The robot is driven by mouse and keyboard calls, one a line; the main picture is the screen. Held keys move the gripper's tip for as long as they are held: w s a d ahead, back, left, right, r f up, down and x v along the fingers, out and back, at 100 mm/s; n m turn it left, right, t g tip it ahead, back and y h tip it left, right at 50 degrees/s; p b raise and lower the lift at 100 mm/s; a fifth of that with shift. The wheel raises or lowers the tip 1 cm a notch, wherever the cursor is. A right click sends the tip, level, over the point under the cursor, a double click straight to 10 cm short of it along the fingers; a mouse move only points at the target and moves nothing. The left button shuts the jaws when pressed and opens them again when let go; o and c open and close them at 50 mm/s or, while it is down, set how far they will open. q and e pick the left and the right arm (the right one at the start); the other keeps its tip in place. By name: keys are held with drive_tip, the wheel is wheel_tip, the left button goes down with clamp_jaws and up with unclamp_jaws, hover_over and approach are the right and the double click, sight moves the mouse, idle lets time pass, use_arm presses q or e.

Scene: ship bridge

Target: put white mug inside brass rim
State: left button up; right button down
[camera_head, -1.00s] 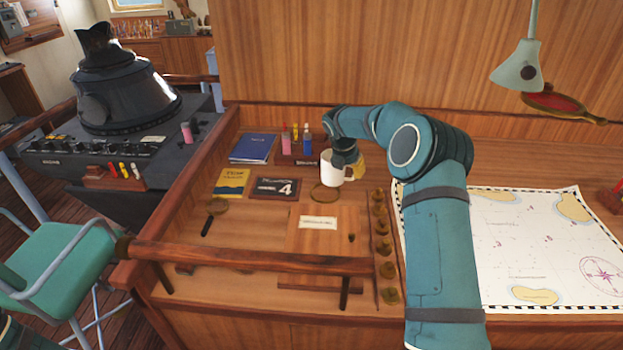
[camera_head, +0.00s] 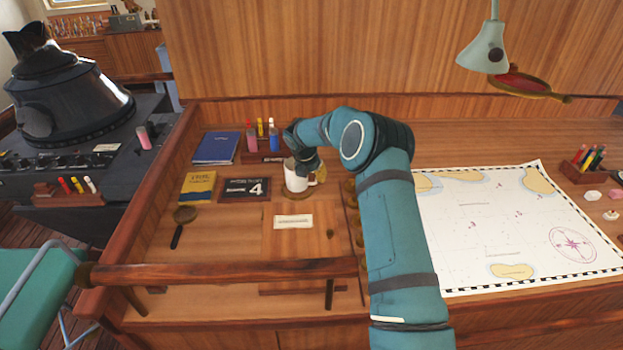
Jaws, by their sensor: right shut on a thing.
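The white mug (camera_head: 296,180) is upright on the left part of the wooden desk, its handle to the right. My right gripper (camera_head: 307,166) is shut on it at the upper right of its rim; the fingertips are partly hidden. The brass rim (camera_head: 303,198) is a thin ring on the desk, showing at the mug's foot; its far part is hidden behind the mug. The mug appears over the ring; I cannot tell whether its base touches the desk. My left gripper is out of view.
A magnifying glass (camera_head: 185,215) lies nearer left. A chart (camera_head: 500,230) covers the right. A wooden rail (camera_head: 220,272) runs in front.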

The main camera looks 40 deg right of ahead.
drive_tip(key=shift+f, duration=0.75)
drive_tip(key=c, duration=0.5)
unclamp_jaws()
drive_tip(key=shift+f, duration=0.1)
drive_tip(key=v, duration=1.2)
drive_tip(key=shift+s, duration=0.1)
